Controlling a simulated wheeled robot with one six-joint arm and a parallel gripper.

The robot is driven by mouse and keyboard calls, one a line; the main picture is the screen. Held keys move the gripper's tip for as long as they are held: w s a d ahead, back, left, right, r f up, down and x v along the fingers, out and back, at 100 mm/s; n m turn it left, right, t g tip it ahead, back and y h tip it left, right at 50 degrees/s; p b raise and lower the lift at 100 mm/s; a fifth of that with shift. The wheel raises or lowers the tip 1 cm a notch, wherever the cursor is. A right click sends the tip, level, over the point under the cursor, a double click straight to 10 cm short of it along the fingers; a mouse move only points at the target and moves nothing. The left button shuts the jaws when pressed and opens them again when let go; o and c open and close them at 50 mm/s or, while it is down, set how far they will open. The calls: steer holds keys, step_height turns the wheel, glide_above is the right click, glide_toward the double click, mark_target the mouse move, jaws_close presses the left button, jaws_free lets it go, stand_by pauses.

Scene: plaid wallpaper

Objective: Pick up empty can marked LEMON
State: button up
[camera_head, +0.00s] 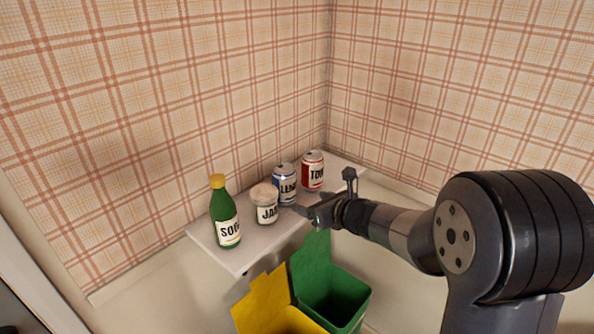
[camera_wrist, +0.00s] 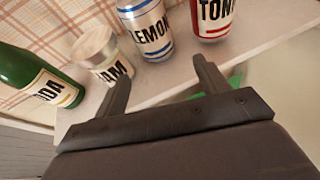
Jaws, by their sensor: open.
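The blue and silver can marked LEMON (camera_head: 285,186) stands upright on a white shelf (camera_head: 232,258), between a jam jar and a red can. In the wrist view the LEMON can (camera_wrist: 147,32) stands beyond my fingertips, near the middle top, its upper part cut off by the frame edge. My gripper (camera_head: 325,198) is at the shelf's front edge, just in front and to the right of the can. In the wrist view my gripper (camera_wrist: 162,75) is open, with nothing between its two fingers. The fingers do not appear to touch the can.
A jar marked JAM (camera_head: 265,205) and a green bottle marked SODA (camera_head: 224,215) stand left of the can. A red can marked TON (camera_head: 313,172) stands close on its right. Below the shelf are a green bin (camera_head: 345,300) and a yellow bin (camera_head: 265,305). Plaid walls close the corner behind.

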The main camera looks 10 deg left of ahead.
mark_target(292, 196)
steer(key=shift+n, duration=0.3)
steer(key=p+x, duration=0.1)
steer(key=x, duration=0.4)
steer(key=shift+w+a, duration=0.1)
steer(key=shift+a, duration=0.2)
steer(key=shift+w+a+f+p, duration=0.2)
steer(key=shift+w+a+p, duration=0.2)
steer(key=shift+a+p, duration=0.15)
steer(key=shift+p+x, duration=0.8)
steer(key=shift+x, duration=1.3)
steer(key=shift+s, duration=0.15)
steer(key=c, duration=0.7)
steer(key=shift+r, duration=0.15)
